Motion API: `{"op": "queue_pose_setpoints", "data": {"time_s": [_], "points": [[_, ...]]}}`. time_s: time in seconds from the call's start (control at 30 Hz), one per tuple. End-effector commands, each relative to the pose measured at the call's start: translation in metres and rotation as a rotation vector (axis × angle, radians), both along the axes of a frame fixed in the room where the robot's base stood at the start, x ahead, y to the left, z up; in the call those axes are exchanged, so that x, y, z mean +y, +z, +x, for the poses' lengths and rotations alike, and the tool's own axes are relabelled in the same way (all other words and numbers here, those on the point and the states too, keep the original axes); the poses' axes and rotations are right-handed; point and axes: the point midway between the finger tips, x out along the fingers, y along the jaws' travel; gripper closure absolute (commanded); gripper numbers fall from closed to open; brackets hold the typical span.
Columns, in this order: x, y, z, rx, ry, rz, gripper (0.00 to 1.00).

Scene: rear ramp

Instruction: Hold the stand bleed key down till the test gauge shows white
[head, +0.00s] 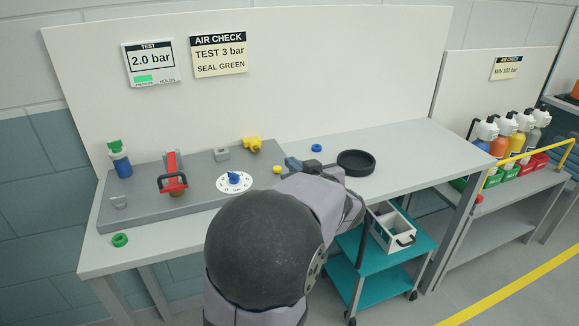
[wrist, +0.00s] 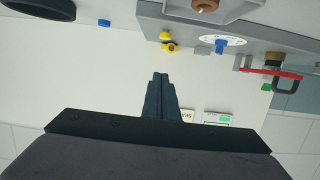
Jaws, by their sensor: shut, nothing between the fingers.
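The test gauge (head: 150,62) on the back board reads 2.0 bar, with a green block at its lower left; it also shows upside down in the wrist view (wrist: 218,118). No label marks the bleed key; a small yellow button (head: 277,170) near the right end of the grey stand (head: 140,215) may be it. The button also shows in the wrist view (wrist: 165,36). My gripper (head: 291,163) is shut and empty, just right of the button in the head view. In the wrist view its fingertips (wrist: 160,75) are apart from the button.
A black dish (head: 356,163) and blue ring (head: 316,148) lie to the right.

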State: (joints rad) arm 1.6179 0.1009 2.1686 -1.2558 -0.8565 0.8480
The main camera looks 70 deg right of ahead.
Motion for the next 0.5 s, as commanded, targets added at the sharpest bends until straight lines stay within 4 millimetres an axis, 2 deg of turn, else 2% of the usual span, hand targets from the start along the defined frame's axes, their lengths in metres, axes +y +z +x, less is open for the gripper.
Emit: {"op": "queue_pose_setpoints", "data": {"time_s": [0.17, 0.5], "points": [[-0.015, -0.007, 0.017, 0.000, 0.003, 0.001, 1.00], [-0.057, -0.022, 0.059, 0.001, 0.002, 0.002, 1.00]]}}
